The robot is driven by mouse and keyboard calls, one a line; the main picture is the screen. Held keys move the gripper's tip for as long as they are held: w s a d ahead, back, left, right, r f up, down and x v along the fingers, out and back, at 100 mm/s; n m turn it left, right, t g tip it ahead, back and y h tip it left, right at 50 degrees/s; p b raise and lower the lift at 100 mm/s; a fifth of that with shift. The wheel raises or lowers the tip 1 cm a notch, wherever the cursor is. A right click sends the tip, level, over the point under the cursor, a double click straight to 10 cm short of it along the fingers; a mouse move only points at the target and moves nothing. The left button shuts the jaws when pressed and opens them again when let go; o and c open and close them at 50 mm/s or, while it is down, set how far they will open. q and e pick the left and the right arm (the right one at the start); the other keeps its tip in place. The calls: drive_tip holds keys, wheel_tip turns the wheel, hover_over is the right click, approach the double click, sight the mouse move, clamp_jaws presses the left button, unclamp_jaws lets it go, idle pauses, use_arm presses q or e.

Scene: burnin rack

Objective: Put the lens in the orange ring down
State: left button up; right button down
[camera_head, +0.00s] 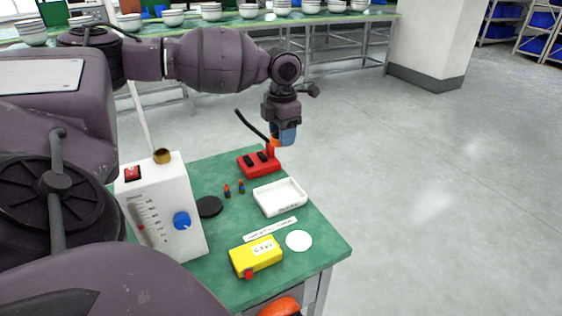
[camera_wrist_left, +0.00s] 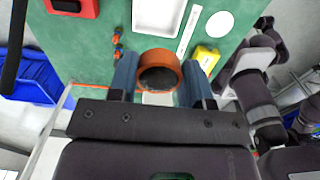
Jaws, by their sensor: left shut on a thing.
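My left gripper (camera_head: 283,137) is shut on the lens in the orange ring (camera_head: 275,142). In the head view the ring is mostly hidden by the blue fingers, above the far end of the green table (camera_head: 215,175), by the red block (camera_head: 259,163). In the left wrist view the orange ring (camera_wrist_left: 158,75), with dark glass in its middle, sits between the two blue fingers. The ring appears held above the table. I cannot make out my right gripper in either view.
A white meter box (camera_head: 165,208) with a blue knob stands at the left. A black disc (camera_head: 209,207), two small parts (camera_head: 234,188), a white tray (camera_head: 280,198), a paper strip (camera_head: 270,230), a white disc (camera_head: 299,240) and a yellow box (camera_head: 255,257) lie on the table.

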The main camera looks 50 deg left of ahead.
use_arm(q)
drive_tip(key=b, duration=0.3)
hover_over(282, 199)
wheel_tip(282, 199, down, 14)
drive_tip(key=shift+f, duration=0.1)
drive_tip(key=shift+a+f, duration=0.1)
drive_tip(key=shift+f, duration=0.5)
wheel_tip(282, 199, down, 4)
drive_tip(key=shift+f, duration=0.1)
